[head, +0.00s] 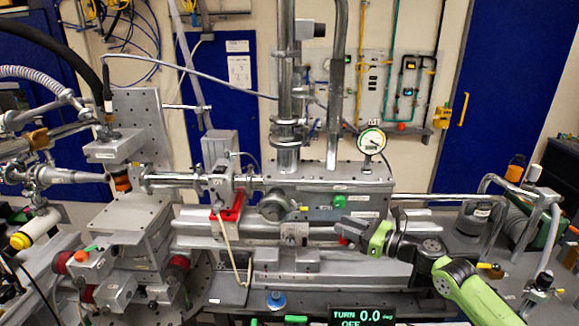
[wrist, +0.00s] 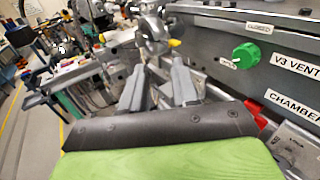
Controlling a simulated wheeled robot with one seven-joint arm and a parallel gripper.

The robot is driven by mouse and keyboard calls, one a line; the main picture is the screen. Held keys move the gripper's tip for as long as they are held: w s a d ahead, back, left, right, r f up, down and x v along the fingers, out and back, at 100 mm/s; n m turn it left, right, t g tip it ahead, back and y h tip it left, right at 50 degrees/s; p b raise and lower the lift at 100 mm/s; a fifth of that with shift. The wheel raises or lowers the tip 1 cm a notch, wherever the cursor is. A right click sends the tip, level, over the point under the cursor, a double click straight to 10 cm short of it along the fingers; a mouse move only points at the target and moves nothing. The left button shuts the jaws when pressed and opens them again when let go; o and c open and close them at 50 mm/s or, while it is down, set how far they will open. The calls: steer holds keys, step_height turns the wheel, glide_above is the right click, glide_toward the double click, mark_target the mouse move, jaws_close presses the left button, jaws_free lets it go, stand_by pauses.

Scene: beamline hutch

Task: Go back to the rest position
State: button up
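My gripper (head: 350,228) is at the end of my green and black arm, in front of the grey beamline chamber, right of centre in the head view. In the wrist view my gripper (wrist: 158,80) shows two grey fingers standing apart with a gap between them, and nothing is seen held. A green knob (wrist: 246,54) on the chamber is just right of the fingers, beside the V3 VENT label (wrist: 296,67). The green knob (head: 339,201) also shows above the gripper in the head view. The fingertips are small and partly hidden in the head view.
The chamber (head: 330,176) carries a round gauge (head: 372,141) and a round metal knob (head: 273,206). A red clamp (head: 228,212) is further left. A display reading TURN 0.0 (head: 362,315) is at the bottom edge. Pipes and hoses (head: 520,205) crowd the right side.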

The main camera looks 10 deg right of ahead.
steer(key=s+a+f+n+g+h, duration=0.1)
steer(key=s+a+f+n+g, duration=0.1)
steer(key=s+a+n+g, duration=0.25)
steer(key=s+a+f+n+g+h+b, duration=0.1)
steer(key=s+a+f+n+g+h, duration=0.15)
steer(key=a+n, duration=0.4)
steer(key=s+a+f+n+g+h, duration=0.1)
steer(key=s+a+f+n+g, duration=0.25)
steer(key=a, duration=0.35)
steer(key=s+d+r+n+t+h, duration=0.1)
steer(key=s+d+r+n+h, duration=0.1)
steer(key=s, duration=0.7)
steer(key=s+d+r+n+t+h+b, duration=0.1)
steer(key=s+d+r+n+h, duration=0.2)
steer(key=s+n, duration=0.3)
steer(key=s+d+r+n+t+h+b, duration=0.1)
steer(key=s+d+r+n+h, duration=0.2)
steer(key=s, duration=1)
steer(key=shift+s+r+n+t, duration=0.15)
steer(key=shift+r+n+t, duration=0.2)
steer(key=shift+r+n, duration=0.3)
steer(key=shift+r, duration=0.15)
